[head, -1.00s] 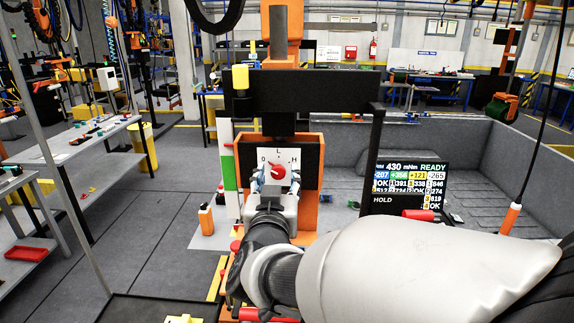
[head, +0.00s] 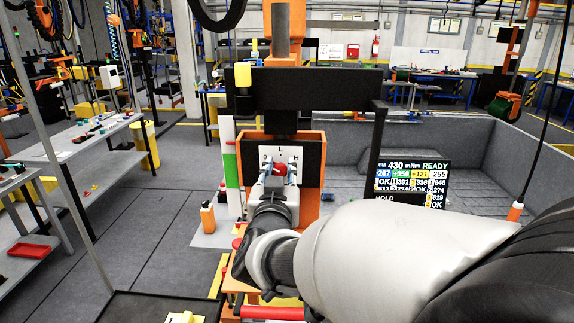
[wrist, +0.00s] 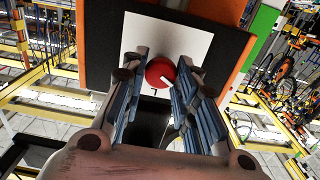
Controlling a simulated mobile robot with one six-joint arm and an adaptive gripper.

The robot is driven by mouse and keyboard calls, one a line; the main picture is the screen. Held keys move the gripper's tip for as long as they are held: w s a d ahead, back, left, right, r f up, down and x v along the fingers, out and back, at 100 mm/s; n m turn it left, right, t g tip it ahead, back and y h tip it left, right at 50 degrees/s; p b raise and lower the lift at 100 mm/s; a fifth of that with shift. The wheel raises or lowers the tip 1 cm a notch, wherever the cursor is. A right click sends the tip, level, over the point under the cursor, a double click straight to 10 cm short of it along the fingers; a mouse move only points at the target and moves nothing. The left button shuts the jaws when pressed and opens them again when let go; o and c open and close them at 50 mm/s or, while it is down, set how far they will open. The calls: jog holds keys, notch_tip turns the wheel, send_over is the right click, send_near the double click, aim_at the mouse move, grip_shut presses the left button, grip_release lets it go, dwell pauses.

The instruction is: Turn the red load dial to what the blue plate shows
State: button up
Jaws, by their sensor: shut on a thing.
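The red load dial (head: 280,169) sits on a white plate (head: 293,151) on the dark front of an orange-framed unit; O and H show in the head view. In the wrist view the dial (wrist: 161,72) has a white pointer mark slanting to the lower right, beside an upside-down letter at its lower edge. My gripper (wrist: 163,76) has its fingers on either side of the dial and is shut on it; it also covers the dial's lower part in the head view (head: 279,178). No separate blue plate is clear; a screen (head: 412,167) has a blue cell reading about -207.
My arm fills the lower right of the head view and covers the screen's bottom. A dark crossbar (head: 310,90) spans above the dial. A workbench (head: 100,138) is at the far left, with open floor between.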

jog(key=shift+c, duration=1.3)
jog(key=shift+m+b, duration=0.3)
jog(key=shift+b, duration=0.1)
jog(key=m+b, duration=0.3)
jog(key=shift+f+b, duration=0.2)
jog(key=shift+b, duration=0.2)
jog(key=m+b, duration=0.3)
jog(key=m, duration=0.1)
jog(key=shift+d, duration=0.1)
jog(key=m+b, duration=0.3)
jog(key=shift+m, duration=0.4)
jog(key=m+b, duration=0.4)
jog(key=m, duration=0.2)
jog(key=shift+b, duration=0.3)
jog(key=m+b, duration=0.3)
jog(key=m, duration=0.3)
jog(key=shift+m+b, duration=0.3)
jog(key=shift+b, duration=0.05)
